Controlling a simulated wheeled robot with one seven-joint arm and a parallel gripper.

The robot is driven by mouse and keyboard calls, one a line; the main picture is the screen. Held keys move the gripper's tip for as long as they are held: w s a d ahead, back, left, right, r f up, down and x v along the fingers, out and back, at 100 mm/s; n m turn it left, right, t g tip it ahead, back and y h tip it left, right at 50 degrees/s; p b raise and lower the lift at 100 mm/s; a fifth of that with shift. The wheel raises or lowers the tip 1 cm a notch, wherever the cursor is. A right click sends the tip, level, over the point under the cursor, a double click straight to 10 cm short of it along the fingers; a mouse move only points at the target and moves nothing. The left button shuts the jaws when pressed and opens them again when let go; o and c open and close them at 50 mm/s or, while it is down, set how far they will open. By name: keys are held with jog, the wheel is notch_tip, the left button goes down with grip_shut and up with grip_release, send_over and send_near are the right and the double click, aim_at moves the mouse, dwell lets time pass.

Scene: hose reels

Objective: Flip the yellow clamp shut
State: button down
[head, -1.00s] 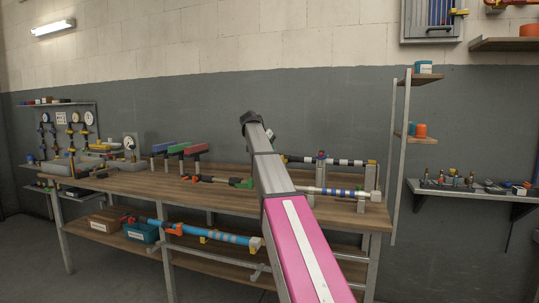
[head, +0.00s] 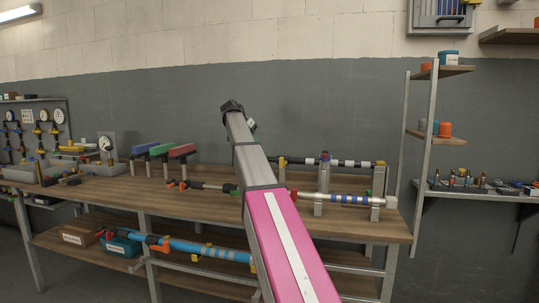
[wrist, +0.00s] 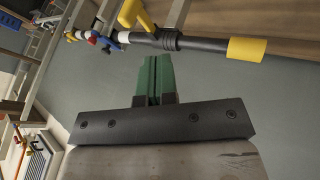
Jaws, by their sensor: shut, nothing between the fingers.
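In the wrist view, a dark hose or pipe crosses the top. It carries a yellow lever-like part (wrist: 130,13), which looks like the clamp, and a yellow sleeve (wrist: 247,49) to its right. The lever part stands out at an angle from the pipe; its top is cut off by the frame edge. My gripper (wrist: 155,62) has green fingers that are shut and empty, pointing at the pipe, apart from it. In the head view my arm hides most of my gripper. A rail with yellow parts (head: 282,161) sits at the back of the bench.
The wooden bench (head: 110,196) holds a striped front pipe (head: 345,198) on grey stands. Blue, green and red blocks (head: 162,149) stand left of my arm. A lower shelf carries a blue hose (head: 205,249). A metal-post rack (head: 425,150) stands at the right.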

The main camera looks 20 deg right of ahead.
aim_at(281, 159)
jog(key=s+d+f, duration=0.2)
jog(key=d+f, duration=0.6)
jog(key=d, duration=0.1)
jog(key=shift+s, duration=0.3)
jog(key=shift+s+d+n+t, duration=0.2)
jog(key=shift+s+n+t, duration=0.2)
jog(key=shift+n, duration=0.1)
jog(key=s+n+t, duration=0.1)
jog(key=s+d+n, duration=0.1)
jog(key=n, duration=0.1)
jog(key=shift+d+t, duration=0.3)
jog(key=shift+t, duration=0.1)
jog(key=s+d+n+t+y, duration=0.1)
jog(key=d+n+t+y, duration=0.3)
jog(key=n, duration=0.8)
jog(key=d+y, duration=0.2)
jog(key=d, duration=0.2)
jog(key=shift+s+d+t, duration=0.15)
jog(key=shift+d+t, duration=0.1)
jog(key=shift+t, duration=0.15)
